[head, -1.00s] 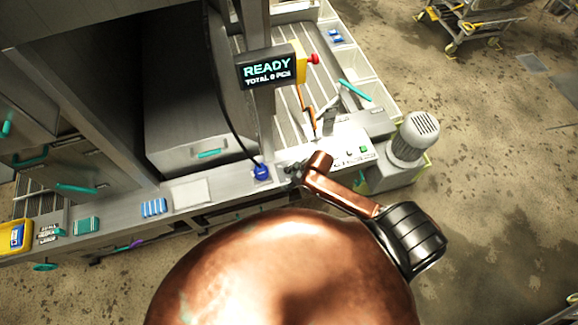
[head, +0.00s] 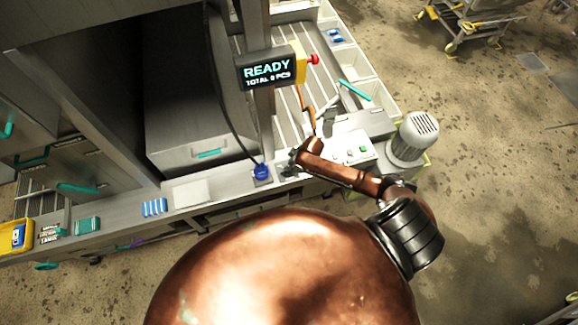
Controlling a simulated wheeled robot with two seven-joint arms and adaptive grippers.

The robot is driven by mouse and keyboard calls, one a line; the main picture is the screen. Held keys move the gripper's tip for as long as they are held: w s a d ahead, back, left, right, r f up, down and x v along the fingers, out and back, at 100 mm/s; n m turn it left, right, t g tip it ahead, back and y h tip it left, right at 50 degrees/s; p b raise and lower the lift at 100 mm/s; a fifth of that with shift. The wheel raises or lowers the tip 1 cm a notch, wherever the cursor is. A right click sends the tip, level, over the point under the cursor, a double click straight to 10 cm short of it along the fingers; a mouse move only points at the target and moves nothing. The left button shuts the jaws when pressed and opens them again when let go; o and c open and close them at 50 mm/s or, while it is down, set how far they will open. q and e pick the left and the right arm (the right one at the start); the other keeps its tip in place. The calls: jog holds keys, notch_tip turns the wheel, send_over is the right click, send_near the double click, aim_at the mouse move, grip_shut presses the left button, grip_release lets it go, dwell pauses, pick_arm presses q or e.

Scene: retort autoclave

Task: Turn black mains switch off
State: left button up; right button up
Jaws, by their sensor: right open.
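My right arm reaches in from the lower right, and its small dark gripper (head: 296,160) is over the front ledge, just left of the white control panel (head: 350,150). The gripper is open, with nothing seen between its fingers. The panel carries a green button (head: 363,149) and other small controls. I cannot make out the black mains switch; my gripper and forearm cover part of the panel's left side and the ledge. Whether the gripper touches anything is too small to tell. My left gripper is not in view.
A blue plug (head: 262,172) with a black cable sits left of my gripper. Above stands a display reading READY (head: 267,70), with a red button (head: 313,59) beside it. A grey motor (head: 412,138) stands right of the panel. Open floor lies further right.

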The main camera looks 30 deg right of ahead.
jog(key=shift+f, duration=0.15)
jog(key=shift+c, duration=0.3)
jog(key=c, duration=1.1)
